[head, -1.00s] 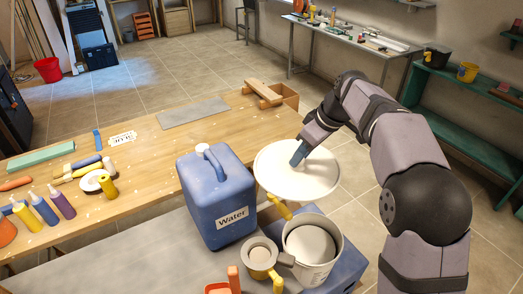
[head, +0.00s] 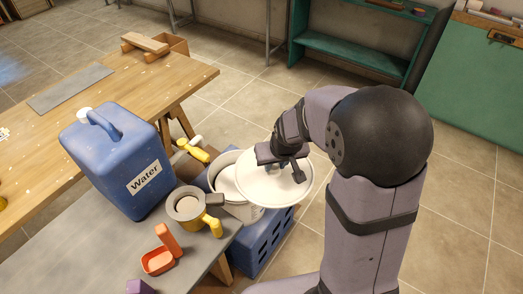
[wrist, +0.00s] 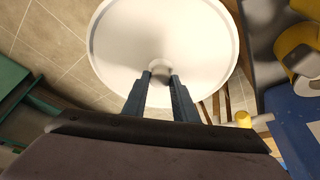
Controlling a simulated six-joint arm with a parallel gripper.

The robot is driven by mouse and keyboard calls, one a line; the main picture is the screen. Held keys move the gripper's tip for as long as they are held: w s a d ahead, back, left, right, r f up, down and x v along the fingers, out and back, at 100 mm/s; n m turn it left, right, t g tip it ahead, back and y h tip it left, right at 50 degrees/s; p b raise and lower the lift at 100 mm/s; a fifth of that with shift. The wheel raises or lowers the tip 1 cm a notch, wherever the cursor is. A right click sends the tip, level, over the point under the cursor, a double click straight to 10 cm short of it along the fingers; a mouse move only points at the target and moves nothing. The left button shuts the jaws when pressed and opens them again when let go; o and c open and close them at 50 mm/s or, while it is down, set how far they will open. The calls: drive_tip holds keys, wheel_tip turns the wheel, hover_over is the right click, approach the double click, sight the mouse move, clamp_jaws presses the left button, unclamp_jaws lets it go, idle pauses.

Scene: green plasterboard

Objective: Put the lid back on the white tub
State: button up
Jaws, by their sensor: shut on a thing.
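The round white lid (head: 264,184) is held by my gripper (head: 296,174), which is shut on the small knob at its middle. In the wrist view the lid (wrist: 120,45) fills the upper middle, with my gripper's two fingers (wrist: 161,76) at the knob. The white tub (head: 222,190) stands open on a blue crate (head: 268,243), with pale contents showing inside. In the head view the lid overlaps the tub's right side and hides part of its rim. I cannot tell whether the lid touches the tub.
A blue water can (head: 107,165) stands left of the tub on the grey bench (head: 85,240). An orange scoop (head: 160,258) lies nearer. A yellow-handled tool (head: 193,150) lies behind the tub.

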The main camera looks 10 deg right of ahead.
drive_tip(key=shift+w+f, duration=0.25)
drive_tip(key=shift+f, duration=0.25)
drive_tip(key=shift+m, duration=0.7)
drive_tip(key=w+a+f, duration=0.1)
drive_tip(key=w, duration=0.1)
drive_tip(key=w+a+f, duration=0.1)
drive_tip(key=w+a, duration=0.1)
drive_tip(key=w, duration=0.1)
drive_tip(key=w+a+f+p, duration=0.1)
drive_tip(key=w, duration=0.2)
drive_tip(key=shift+a+f, duration=0.35)
drive_tip(key=shift+f, duration=0.05)
drive_tip(key=w+a+f+m+h, duration=0.1)
drive_tip(key=w+a+f, duration=0.4)
drive_tip(key=w, duration=0.1)
drive_tip(key=shift+a+f+p, duration=0.15)
drive_tip(key=shift+a+p, duration=0.1)
drive_tip(key=shift+p, duration=0.05)
drive_tip(key=shift+f, duration=0.15)
wheel_tip(320, 180, down, 6)
drive_tip(key=b, duration=0.4)
drive_tip(key=shift+b, duration=0.3)
drive_tip(key=shift+s+b, duration=0.1)
drive_tip(key=shift+b, duration=0.4)
